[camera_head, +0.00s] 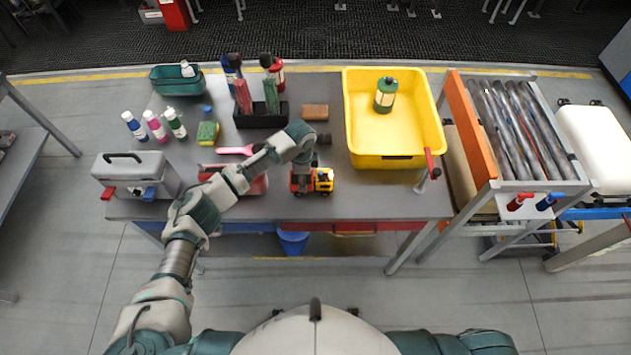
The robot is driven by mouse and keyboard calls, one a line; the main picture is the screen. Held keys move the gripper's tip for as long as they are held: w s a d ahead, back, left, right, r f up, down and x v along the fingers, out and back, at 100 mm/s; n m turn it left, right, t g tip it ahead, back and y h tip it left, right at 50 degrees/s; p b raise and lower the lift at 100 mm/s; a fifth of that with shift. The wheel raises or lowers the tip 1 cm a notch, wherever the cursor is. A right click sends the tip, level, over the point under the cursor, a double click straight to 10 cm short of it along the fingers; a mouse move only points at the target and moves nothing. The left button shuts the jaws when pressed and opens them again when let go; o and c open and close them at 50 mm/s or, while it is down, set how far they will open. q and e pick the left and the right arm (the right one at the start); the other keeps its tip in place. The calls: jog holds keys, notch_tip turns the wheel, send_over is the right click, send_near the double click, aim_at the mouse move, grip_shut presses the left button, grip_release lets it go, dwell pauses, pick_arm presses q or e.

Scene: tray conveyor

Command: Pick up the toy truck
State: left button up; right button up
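The toy truck (322,181) stands on the grey table near its front edge, left of the yellow bin. It has a yellow-orange cab on the right, a red rear part and dark wheels. My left arm reaches over the table from the left, and its gripper (301,178) points down at the rear of the truck. The gripper overlaps the truck's red part in the view. Its fingers are small, dark and partly hidden by my wrist, so I cannot tell whether they are open or touching the truck. My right gripper is out of view.
The yellow bin (395,152) holds a green canister (385,95). A grey toolbox (137,172) is at the left. Rollers (517,130) are at the right.

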pick_arm(q)
jog(key=shift+a, duration=0.85)
jog(key=shift+r, duration=0.7)
jog(key=shift+s+d+r, duration=0.15)
jog(key=shift+d+r, duration=0.05)
jog(key=shift+r, duration=0.3)
jog(key=shift+s+d+r, duration=0.1)
jog(key=shift+d+r, duration=0.05)
jog(key=shift+r, duration=0.35)
jog(key=s+r, duration=0.2)
jog(key=s, duration=1.4)
jog(key=w+f, duration=0.1)
jog(key=w, duration=1)
jog(key=w+d+f, duration=0.1)
jog(key=w, duration=0.4)
jog(key=shift+w+f, duration=0.25)
jog(key=shift+f, duration=1.15)
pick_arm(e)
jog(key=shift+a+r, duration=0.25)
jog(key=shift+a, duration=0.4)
